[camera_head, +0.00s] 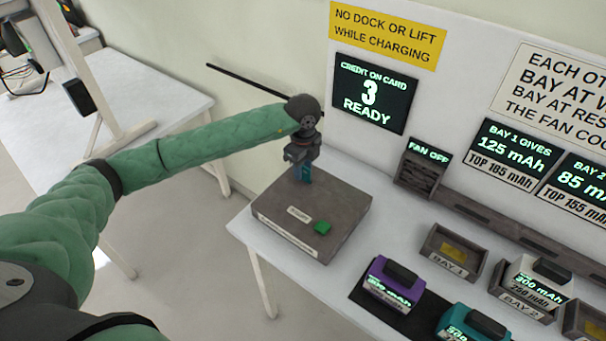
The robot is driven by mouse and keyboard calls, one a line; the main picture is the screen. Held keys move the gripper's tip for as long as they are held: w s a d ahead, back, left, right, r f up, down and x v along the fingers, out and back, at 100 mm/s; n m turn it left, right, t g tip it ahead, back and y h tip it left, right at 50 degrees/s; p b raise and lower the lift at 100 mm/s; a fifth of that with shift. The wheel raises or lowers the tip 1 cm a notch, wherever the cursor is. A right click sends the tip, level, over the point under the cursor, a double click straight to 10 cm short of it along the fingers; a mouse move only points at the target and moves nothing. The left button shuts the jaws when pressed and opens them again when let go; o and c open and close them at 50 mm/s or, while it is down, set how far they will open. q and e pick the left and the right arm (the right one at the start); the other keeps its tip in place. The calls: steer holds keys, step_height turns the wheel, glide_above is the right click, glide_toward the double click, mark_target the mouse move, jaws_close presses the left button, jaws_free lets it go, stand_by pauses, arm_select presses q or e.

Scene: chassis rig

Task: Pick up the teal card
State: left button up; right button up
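The teal card (305,174) stands upright at the back of the top of a grey box (340,206), directly below my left gripper. Only a small part of the card shows; its upper part is hidden by the gripper. My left gripper (302,160) points down at the card from above. The fingers are too small and dark to tell whether they are closed on it. My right gripper is out of view.
The box has a green button (322,227) and a label. To the right are a purple battery pack (393,283), a teal pack (472,325), a white pack (541,281) and an empty bay (436,262). A signboard (460,100) stands behind; a white table (165,105) is at left.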

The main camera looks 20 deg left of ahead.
arm_select(q)
steer(key=shift+c, duration=0.4)
jaws_close()
